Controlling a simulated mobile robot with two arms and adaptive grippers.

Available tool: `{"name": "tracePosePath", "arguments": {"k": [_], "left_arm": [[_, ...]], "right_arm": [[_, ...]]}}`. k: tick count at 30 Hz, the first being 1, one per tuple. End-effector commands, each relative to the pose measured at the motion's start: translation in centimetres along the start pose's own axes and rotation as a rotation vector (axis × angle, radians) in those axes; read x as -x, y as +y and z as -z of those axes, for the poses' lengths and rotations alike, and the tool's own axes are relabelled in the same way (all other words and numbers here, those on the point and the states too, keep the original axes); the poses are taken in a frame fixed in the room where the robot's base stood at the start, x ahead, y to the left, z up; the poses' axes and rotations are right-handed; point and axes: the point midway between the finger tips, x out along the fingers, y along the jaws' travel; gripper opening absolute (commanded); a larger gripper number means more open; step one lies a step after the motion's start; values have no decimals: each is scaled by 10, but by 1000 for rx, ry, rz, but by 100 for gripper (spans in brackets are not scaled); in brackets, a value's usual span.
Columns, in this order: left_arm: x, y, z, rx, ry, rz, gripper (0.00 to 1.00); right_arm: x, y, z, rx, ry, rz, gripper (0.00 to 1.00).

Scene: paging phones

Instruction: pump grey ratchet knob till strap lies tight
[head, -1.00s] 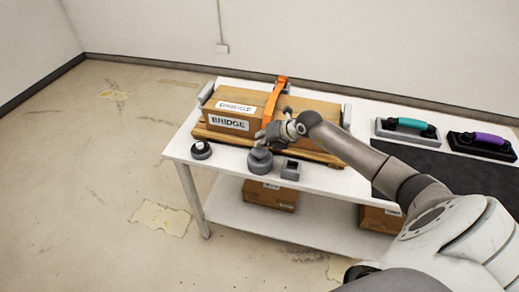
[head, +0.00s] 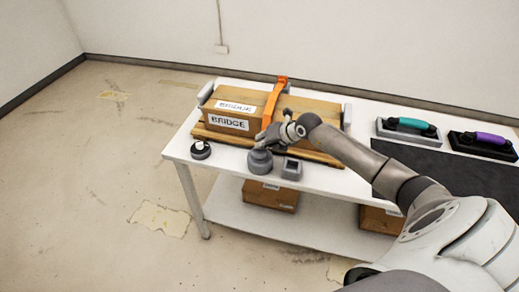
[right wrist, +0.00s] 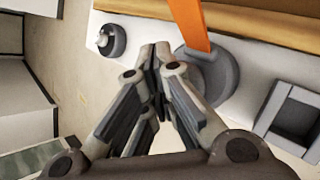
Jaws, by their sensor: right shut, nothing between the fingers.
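The grey ratchet knob (head: 260,163) stands at the front edge of the white table, before the carton labelled BRIDGE (head: 312,108). In the right wrist view the round grey knob (right wrist: 226,82) lies just right of my fingertips. The orange strap (head: 274,98) runs over the carton's top and down its front; the wrist view shows its lower end (right wrist: 187,20) reaching the knob. My right gripper (head: 261,141) is shut and empty, just above the knob; it also shows in the wrist view (right wrist: 159,58). I cannot tell whether it touches the knob. My left gripper is out of view.
A dark round knob (head: 201,150) stands left on the white table (head: 178,153), and a grey square holder (head: 291,168) right of the ratchet. Teal-handled (head: 411,124) and purple-handled (head: 483,140) tools stand at the right beside a dark mat (head: 420,165). Cartons (head: 270,195) lie on the lower shelf.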

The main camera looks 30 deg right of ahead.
Motion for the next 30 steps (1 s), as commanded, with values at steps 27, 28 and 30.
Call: {"name": "tracePosePath", "arguments": {"k": [27, 28, 30], "left_arm": [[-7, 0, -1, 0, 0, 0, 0], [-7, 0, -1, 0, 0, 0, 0], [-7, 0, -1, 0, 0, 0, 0]], "right_arm": [[-8, -7, 9, -1, 7, 3, 0], [-8, -7, 9, -1, 7, 3, 0], [-8, -7, 9, -1, 7, 3, 0]]}}
